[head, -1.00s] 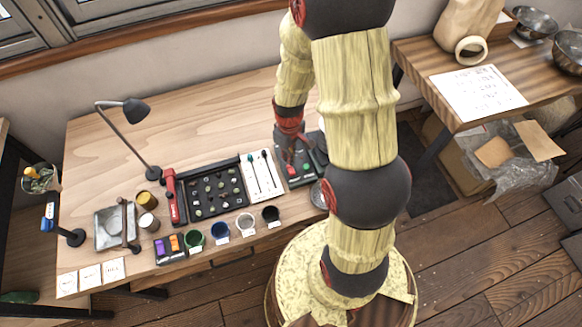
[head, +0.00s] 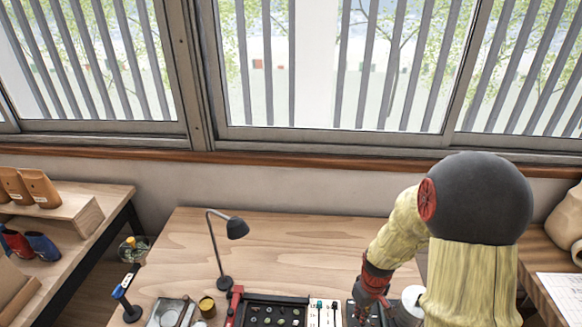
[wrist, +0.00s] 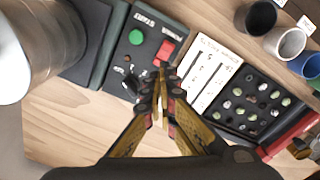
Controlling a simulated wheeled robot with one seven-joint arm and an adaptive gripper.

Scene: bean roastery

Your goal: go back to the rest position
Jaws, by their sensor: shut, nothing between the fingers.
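My gripper (wrist: 161,92) shows in the wrist view with its two fingers together and nothing between them. It hangs above the bench, over the edge of a dark device with a green START button (wrist: 136,37) and a red POWER switch (wrist: 166,50). In the head view my arm comes down at the right of the bench (head: 290,250), and the fingertips are cut off or hidden at the bottom edge.
A metal cylinder (wrist: 38,45) stands close at the left in the wrist view. A white card (wrist: 207,75), a black tray of bean samples (wrist: 250,105) and several cups (wrist: 290,42) lie right. A desk lamp (head: 236,228) stands on the bench; windows are behind.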

